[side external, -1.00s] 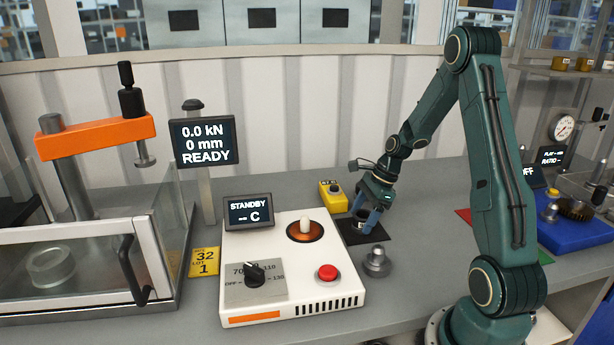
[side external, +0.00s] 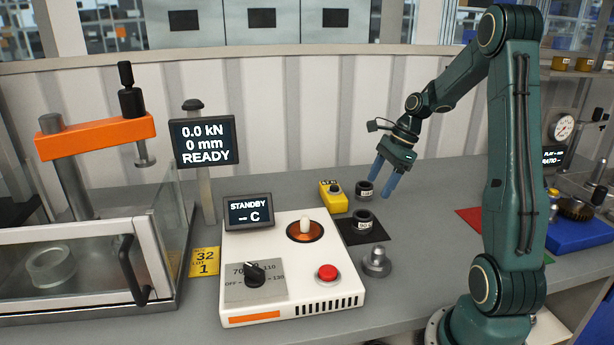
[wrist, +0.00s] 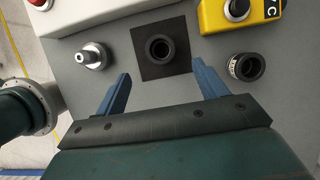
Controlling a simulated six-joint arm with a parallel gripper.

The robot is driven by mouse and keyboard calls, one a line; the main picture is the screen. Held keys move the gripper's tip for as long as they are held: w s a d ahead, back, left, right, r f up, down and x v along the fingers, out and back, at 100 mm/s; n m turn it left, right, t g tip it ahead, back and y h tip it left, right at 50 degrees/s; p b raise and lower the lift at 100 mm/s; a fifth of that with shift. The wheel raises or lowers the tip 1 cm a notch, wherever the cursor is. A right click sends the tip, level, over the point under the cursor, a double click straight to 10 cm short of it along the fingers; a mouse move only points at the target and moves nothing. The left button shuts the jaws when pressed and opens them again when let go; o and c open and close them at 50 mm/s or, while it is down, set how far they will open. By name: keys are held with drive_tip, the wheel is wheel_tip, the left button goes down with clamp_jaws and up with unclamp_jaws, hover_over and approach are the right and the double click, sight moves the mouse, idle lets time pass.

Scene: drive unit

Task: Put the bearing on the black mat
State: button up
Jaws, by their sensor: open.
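A dark ring-shaped bearing (side external: 363,220) with a white label lies on the black mat (side external: 379,234). In the wrist view the bearing (wrist: 160,49) sits flat near the middle of the mat (wrist: 181,28), its bore facing up. A second, similar dark ring (side external: 365,190) with a white label stands off the mat, behind it; it also shows at the right in the wrist view (wrist: 246,66). My gripper (side external: 383,183) is open and empty, above and clear of both rings. Its blue fingers are spread wide in the wrist view (wrist: 160,76).
A grey metal stud (side external: 376,262) stands in front of the mat. A yellow switch box (side external: 333,198) is behind it to the left. The white heater box (side external: 255,300) with a red button is at left. A red mat edge (side external: 470,220) lies to the right.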

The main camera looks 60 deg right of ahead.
drive_tip(key=shift+s+d+r, duration=0.15)
drive_tip(key=shift+s+r, duration=0.05)
drive_tip(key=shift+r, duration=0.45)
drive_tip(key=a+r+n+h, duration=0.1)
drive_tip(key=a+r+n, duration=0.3)
drive_tip(key=a+n, duration=0.3)
drive_tip(key=a+r+n+h, duration=0.1)
drive_tip(key=a+r+n, duration=0.35)
drive_tip(key=a, duration=0.45)
drive_tip(key=s+a+r+n+t+h, duration=0.1)
drive_tip(key=s+a+n+t, duration=0.1)
drive_tip(key=s+a+n, duration=0.9)
drive_tip(key=n, duration=0.4)
drive_tip(key=shift+s+r, duration=0.25)
drive_tip(key=shift+s, duration=0.15)
